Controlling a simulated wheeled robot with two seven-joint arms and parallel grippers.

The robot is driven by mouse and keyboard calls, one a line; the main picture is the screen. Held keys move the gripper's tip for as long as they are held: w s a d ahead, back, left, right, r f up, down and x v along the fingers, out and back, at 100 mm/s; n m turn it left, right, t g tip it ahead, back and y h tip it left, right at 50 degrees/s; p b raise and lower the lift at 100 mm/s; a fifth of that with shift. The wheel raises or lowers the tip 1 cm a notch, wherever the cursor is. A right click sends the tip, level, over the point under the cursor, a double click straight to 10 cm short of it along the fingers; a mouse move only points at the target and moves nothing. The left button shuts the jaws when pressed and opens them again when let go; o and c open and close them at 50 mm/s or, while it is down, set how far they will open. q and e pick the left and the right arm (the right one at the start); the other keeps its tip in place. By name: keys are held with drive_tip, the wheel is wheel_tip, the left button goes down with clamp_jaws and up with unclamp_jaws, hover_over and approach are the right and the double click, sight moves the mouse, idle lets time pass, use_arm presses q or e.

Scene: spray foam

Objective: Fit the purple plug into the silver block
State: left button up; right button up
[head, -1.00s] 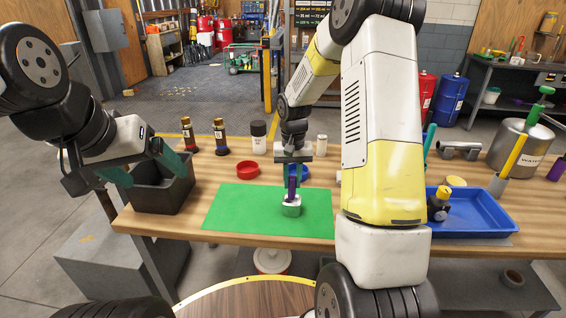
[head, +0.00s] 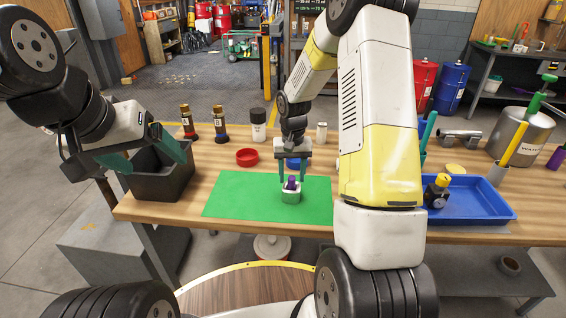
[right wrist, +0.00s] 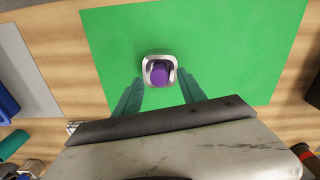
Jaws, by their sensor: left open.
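The silver block (head: 291,197) stands on the green mat (head: 240,200), also seen in the right wrist view (right wrist: 147,64). The purple plug (head: 291,183) sits upright in the block's opening, its top sticking out above the rim; the right wrist view shows its round top (right wrist: 160,75) inside the rim. How deep it sits is hidden. My right gripper (head: 292,178) is open just above the block, its teal fingers apart on either side and clear of the plug. My left gripper (head: 146,157) is open and empty over the dark bin at the left.
The dark bin (head: 163,187) stands at the table's left. A red bowl (head: 247,157), two dark bottles and a black-capped canister (head: 258,125) are behind the mat. A blue tray (head: 465,207) with a yellow-topped bottle (head: 437,192) lies right. The mat's left part is clear.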

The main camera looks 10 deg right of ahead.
idle(0.4)
drive_tip(key=shift+r, duration=3.5)
drive_tip(key=shift+r, duration=0.1)
wheel_tip(320, 180, up, 6)
drive_tip(key=t, duration=0.1)
hover_over(293, 193)
drive_tip(key=s+r+n+t+y, duration=0.1)
drive_tip(key=s+r+t, duration=0.2)
drive_tip(key=s+r, duration=0.95)
drive_tip(key=s+a+r+n+t+y, duration=0.1)
drive_tip(key=s+a+t, duration=0.1)
drive_tip(key=s, duration=0.7)
drive_tip(key=shift+r, duration=0.15)
